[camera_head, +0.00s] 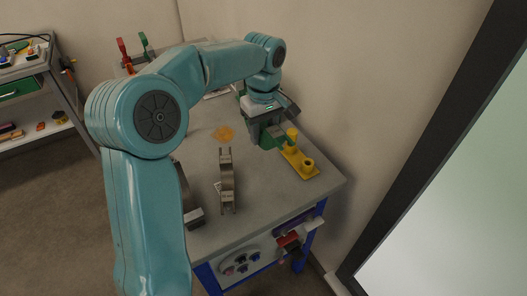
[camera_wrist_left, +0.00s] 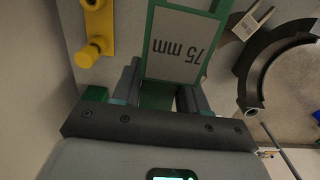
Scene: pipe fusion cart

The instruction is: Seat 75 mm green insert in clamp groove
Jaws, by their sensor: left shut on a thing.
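My left gripper (camera_head: 270,127) is at the far right part of the cart top, next to the wall. It is shut on the green insert (camera_head: 271,141), which hangs below the jaws, partly hidden by them. In the left wrist view the insert (camera_wrist_left: 178,45) shows a green frame with a pale plate marked "75 mm", between the fingers of the gripper (camera_wrist_left: 158,95). Another curved piece (camera_head: 193,214) is partly behind my arm. A dark clamp arc (camera_wrist_left: 249,75) shows right of the insert. My right gripper is not in view.
A yellow holder with posts (camera_head: 308,173) stands close beside the gripper; it also shows in the wrist view (camera_wrist_left: 94,25). A flat orange piece (camera_head: 224,134) lies on the grey cart top (camera_head: 265,197). The wall is close on the right. Red and green clamps (camera_head: 122,50) stand behind.

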